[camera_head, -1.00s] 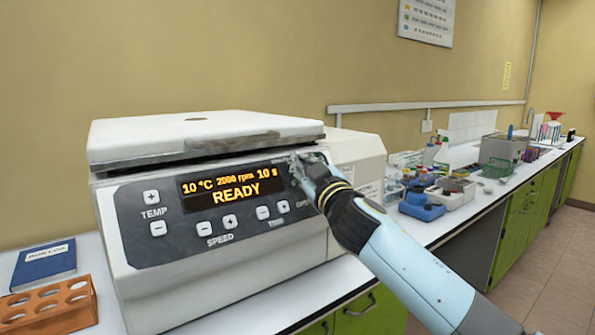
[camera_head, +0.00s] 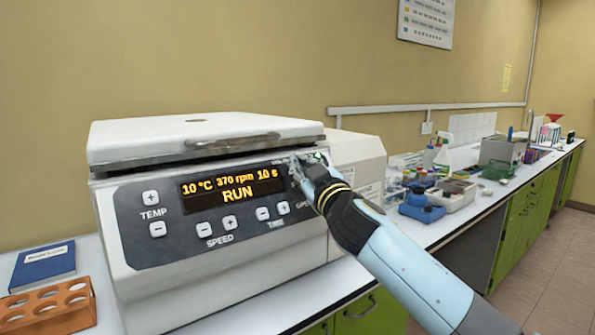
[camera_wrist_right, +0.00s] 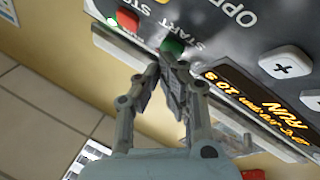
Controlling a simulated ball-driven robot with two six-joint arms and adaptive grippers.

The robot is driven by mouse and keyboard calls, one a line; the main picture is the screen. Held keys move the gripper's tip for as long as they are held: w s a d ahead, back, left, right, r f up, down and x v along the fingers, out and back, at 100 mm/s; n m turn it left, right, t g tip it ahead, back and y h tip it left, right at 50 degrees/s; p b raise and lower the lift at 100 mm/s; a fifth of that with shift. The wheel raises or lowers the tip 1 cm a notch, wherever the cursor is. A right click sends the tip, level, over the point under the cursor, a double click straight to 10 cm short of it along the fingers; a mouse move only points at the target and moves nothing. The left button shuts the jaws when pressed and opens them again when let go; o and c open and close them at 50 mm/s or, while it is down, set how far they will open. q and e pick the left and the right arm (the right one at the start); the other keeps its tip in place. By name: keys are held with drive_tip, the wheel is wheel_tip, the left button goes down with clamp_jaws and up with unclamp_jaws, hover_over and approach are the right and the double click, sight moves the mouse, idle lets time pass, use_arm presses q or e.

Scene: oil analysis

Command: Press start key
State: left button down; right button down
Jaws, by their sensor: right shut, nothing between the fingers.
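The centrifuge (camera_head: 200,275) stands on the bench with its white lid closed. Its display (camera_head: 232,188) glows orange and reads RUN, 10 °C and 370 rpm. My right gripper (camera_head: 302,166) is shut and empty at the right end of the control panel. In the right wrist view the fingertips (camera_wrist_right: 168,62) are at the green start key (camera_wrist_right: 172,46) and partly cover it. Whether they touch it I cannot tell. The red stop key (camera_wrist_right: 127,20) sits beside it. My left gripper is out of view.
An orange tube rack (camera_head: 50,312) and a blue book (camera_head: 43,265) lie left of the centrifuge. Blue and grey lab items (camera_head: 420,206) crowd the bench to the right. A strip of bare bench shows in front of the centrifuge.

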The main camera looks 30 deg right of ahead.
drive_tip(key=shift+s+r, duration=0.3)
drive_tip(key=shift+s, duration=0.2)
drive_tip(key=shift+s+d+r+p, duration=0.15)
drive_tip(key=shift+s+r+p, duration=0.5)
drive_tip(key=shift+s, duration=0.45)
drive_tip(key=shift+s+d+r+p, duration=0.1)
drive_tip(key=shift+s+r+p, duration=0.4)
drive_tip(key=shift+s+r, duration=0.4)
drive_tip(key=shift+s+f, duration=0.1)
drive_tip(key=shift+f, duration=0.1)
